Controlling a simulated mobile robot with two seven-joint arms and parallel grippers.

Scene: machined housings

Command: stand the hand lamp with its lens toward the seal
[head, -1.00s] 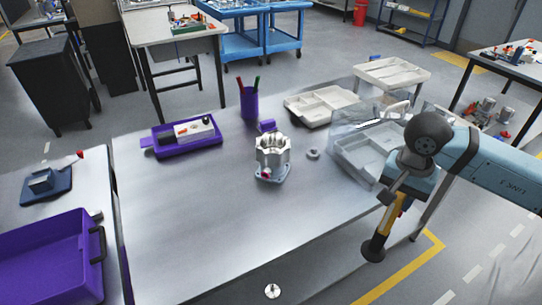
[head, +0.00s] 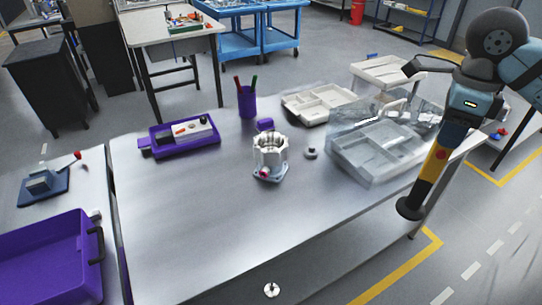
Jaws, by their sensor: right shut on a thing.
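The hand lamp (head: 433,167) is a yellow and black stick with a red button and a wide dark round end at the bottom. My right gripper (head: 458,118) is shut on its upper part. The lamp hangs tilted, round end down, in front of the table's right edge; its lens face is not visible. The silver machined housing (head: 270,150) stands upright mid-table. A small magenta-red ring (head: 264,173) shows low on its front, which may be the seal. My left gripper is not in view.
A clear-walled grey tray (head: 375,150) lies between the housing and the lamp. A small grey round part (head: 311,153) lies beside the housing. A purple pen cup (head: 247,103) and purple tray (head: 185,138) stand behind.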

